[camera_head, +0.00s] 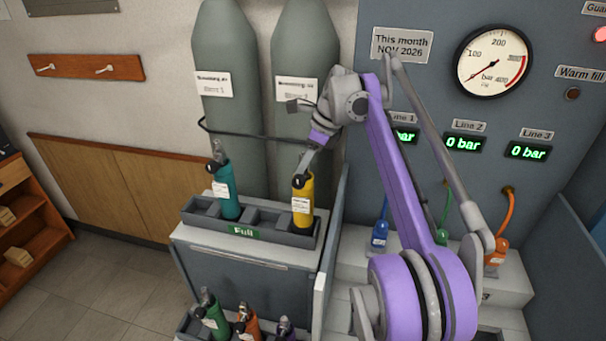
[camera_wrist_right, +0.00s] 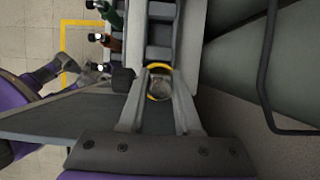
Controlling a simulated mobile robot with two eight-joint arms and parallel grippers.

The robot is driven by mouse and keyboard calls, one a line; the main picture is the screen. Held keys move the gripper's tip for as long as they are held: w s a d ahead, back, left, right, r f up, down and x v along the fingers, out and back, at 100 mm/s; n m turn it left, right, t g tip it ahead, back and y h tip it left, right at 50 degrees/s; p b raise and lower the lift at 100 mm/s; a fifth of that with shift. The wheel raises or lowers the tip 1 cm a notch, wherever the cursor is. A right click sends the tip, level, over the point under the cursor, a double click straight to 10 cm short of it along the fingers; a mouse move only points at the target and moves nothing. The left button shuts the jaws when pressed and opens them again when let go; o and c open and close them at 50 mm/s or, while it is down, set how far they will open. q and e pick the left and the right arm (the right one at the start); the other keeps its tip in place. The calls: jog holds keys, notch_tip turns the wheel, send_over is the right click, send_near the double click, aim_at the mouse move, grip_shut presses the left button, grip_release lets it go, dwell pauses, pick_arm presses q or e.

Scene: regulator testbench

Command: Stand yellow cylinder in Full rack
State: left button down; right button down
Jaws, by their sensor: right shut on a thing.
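The yellow cylinder (camera_head: 303,205) stands about upright in the right-end slot of the Full rack (camera_head: 243,233). Its lower end is hidden behind the rack's front wall, so I cannot tell whether it rests on the bottom. My right gripper (camera_head: 306,164) reaches down from above and is shut on the yellow cylinder's top. In the right wrist view the cylinder's yellow rim (camera_wrist_right: 159,69) shows between the two fingers. My left gripper (camera_wrist_right: 68,70) appears at the left of the right wrist view, and its jaws are unclear. It is outside the head view.
A teal cylinder (camera_head: 224,190) stands in the Full rack left of the yellow one, with empty slots between. A lower rack (camera_head: 188,326) holds green, orange and purple cylinders. Two tall grey tanks (camera_head: 232,120) stand behind. A panel edge (camera_head: 333,230) rises right of the rack.

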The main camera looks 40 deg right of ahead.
jog(key=shift+f, duration=0.8)
jog(key=c, duration=0.6)
grip_release()
jog(key=shift+f, duration=0.15)
jog(key=p+v, duration=0.2)
jog(key=v, duration=1)
jog(key=shift+s, duration=0.15)
